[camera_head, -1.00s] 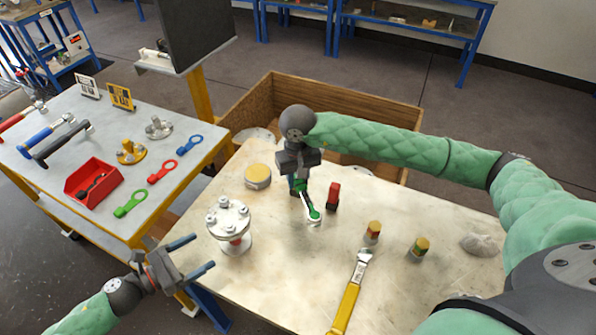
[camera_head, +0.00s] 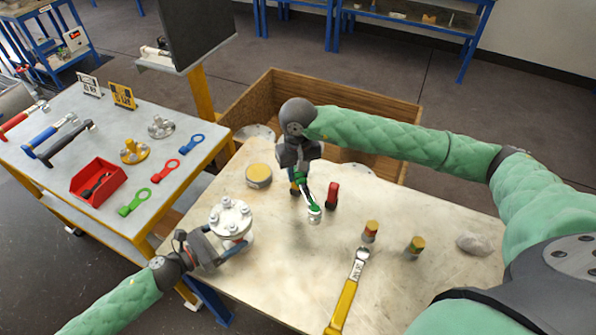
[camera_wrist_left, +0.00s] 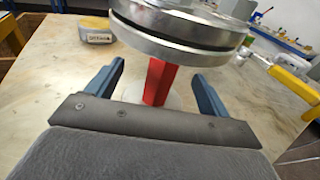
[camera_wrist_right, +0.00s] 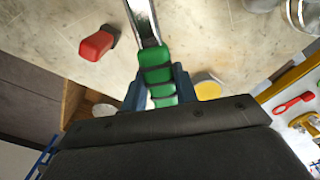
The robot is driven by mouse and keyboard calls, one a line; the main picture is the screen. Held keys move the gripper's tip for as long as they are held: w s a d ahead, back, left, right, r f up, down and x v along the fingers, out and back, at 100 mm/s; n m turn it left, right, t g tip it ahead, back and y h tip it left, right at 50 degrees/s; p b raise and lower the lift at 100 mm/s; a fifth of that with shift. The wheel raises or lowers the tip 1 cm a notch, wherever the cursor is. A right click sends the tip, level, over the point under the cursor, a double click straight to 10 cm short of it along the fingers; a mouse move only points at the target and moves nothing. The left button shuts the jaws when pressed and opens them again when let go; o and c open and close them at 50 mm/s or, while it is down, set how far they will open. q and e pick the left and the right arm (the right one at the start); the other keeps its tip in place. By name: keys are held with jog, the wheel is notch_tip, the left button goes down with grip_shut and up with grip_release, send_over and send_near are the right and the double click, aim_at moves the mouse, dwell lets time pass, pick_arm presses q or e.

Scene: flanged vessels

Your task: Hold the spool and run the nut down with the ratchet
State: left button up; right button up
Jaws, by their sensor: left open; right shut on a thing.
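The spool (camera_head: 231,217) is a silvery flanged vessel with several nuts on its top flange, upright at the table's left edge. In the left wrist view its red neck (camera_wrist_left: 159,82) stands between the fingers of my left gripper (camera_wrist_left: 158,82), which is open around it. My left gripper also shows in the head view (camera_head: 222,250), partly hidden against the spool. My right gripper (camera_wrist_right: 158,88) is shut on the green handle of the ratchet (camera_wrist_right: 156,72). In the head view the ratchet (camera_head: 314,212) hangs head-down above the table, right of the spool.
On the table (camera_head: 290,265) are a yellow-handled wrench (camera_head: 346,300), a red-topped piece (camera_head: 333,195), two small capped pieces, a grey stone (camera_head: 474,244) and a yellow-topped tin (camera_head: 258,176). A side table at left holds a red bin (camera_head: 98,184) and coloured tools.

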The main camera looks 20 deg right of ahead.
pick_arm(q)
jog(key=shift+w+d, duration=0.1)
jog(key=shift+d, duration=0.35)
jog(key=c, duration=1.5)
